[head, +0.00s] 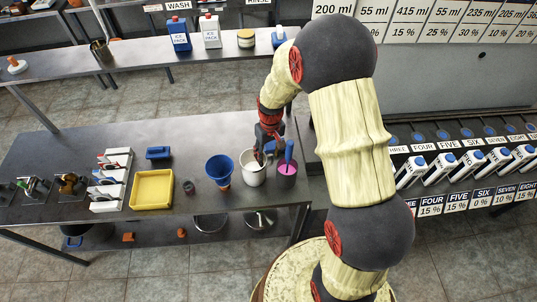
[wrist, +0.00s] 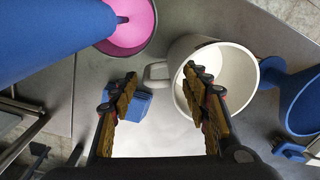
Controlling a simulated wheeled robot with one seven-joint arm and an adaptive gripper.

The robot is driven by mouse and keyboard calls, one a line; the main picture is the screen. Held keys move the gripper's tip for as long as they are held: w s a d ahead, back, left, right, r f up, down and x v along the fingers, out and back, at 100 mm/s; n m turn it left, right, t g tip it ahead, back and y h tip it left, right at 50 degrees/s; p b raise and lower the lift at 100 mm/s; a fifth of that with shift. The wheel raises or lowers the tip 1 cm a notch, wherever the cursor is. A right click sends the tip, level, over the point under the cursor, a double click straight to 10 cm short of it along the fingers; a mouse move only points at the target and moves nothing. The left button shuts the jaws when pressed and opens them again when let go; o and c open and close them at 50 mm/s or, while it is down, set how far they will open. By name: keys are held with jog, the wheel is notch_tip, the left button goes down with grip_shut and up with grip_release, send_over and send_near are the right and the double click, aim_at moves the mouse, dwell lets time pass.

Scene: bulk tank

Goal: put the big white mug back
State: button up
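The big white mug (head: 253,174) stands upright on the metal table near its right end. In the wrist view the mug (wrist: 250,88) opens toward the camera, with its handle (wrist: 155,73) on the left. My gripper (head: 268,150) is just above the mug in the head view. In the wrist view my gripper (wrist: 163,103) is open, its fingers well apart. The right finger overlaps the mug's opening and near wall; the left finger is left of the handle. I cannot tell whether either finger touches the mug.
A blue funnel-shaped cup (head: 219,168) stands close left. Further left are a small dark jar (head: 189,187), a yellow tray (head: 135,190) and a white rack (head: 110,180).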

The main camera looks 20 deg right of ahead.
jog(key=shift+o, duration=0.4)
jog(key=s+a+r+t+p, duration=0.1)
jog(key=s+r, duration=0.3)
jog(key=r, duration=1)
jog(key=s+a+r+t+p, duration=0.15)
jog(key=s+r, duration=0.25)
jog(key=r, duration=0.9)
jog(key=s+a+r+t, duration=0.1)
jog(key=s+r, duration=0.2)
jog(key=s, duration=0.4)
jog(key=s+a+r+t, duration=0.2)
jog(key=s+r, duration=0.2)
jog(key=s, duration=0.3)
jog(key=shift+s+r+m, duration=0.15)
jog(key=shift+s+m, duration=0.05)
jog(key=shift+m, duration=0.2)
